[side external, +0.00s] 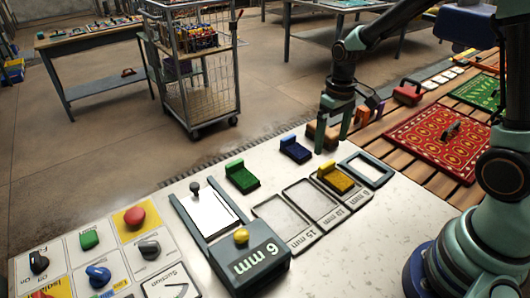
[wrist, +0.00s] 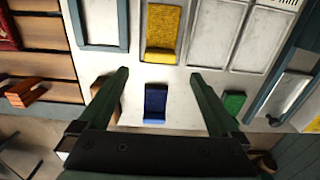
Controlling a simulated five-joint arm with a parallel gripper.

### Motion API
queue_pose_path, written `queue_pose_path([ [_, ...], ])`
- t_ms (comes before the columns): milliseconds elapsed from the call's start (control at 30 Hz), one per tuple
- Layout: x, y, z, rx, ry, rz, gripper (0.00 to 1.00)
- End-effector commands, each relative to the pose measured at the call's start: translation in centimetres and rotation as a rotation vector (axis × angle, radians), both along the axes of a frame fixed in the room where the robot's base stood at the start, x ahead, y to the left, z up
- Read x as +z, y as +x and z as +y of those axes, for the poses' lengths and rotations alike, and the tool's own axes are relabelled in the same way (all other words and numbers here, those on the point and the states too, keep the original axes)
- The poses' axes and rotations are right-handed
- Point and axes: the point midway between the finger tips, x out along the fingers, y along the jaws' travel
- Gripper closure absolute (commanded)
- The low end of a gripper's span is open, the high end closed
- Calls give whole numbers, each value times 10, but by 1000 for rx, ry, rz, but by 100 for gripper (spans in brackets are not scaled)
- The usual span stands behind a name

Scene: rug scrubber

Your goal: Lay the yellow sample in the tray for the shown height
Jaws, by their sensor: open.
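The yellow sample (side external: 338,180) lies in the tray at the right end of the row, whose label looks like 6 mm. It also shows in the wrist view (wrist: 161,35), inside that tray's outline. The display (side external: 257,262) on the grey gauge reads 6 mm. The middle tray (side external: 306,191) and the 15 mm tray (side external: 277,214) are empty. My gripper (side external: 332,145) is open and empty, above the table behind the yellow sample. In the wrist view its fingertips (wrist: 160,74) are apart, between the yellow and blue samples, touching neither.
The blue sample (side external: 295,149) and green sample (side external: 242,176) lie on the white table. A brown block (side external: 318,134) stands near my gripper. An empty dark frame (side external: 382,180) is right of the trays. A control panel (side external: 65,242) fills the left end. A red rug (side external: 445,132) lies on slats at right.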

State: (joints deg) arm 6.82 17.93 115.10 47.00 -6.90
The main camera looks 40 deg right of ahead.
Motion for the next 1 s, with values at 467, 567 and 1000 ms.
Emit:
queue_pose_path([
  [467, 57, -6, 5, 2, -6, -51, 1],
  [567, 80, -15, 12, 2, -11, -115, 1],
  [1000, 145, -77, 40, 1, -7, -418, 1],
])
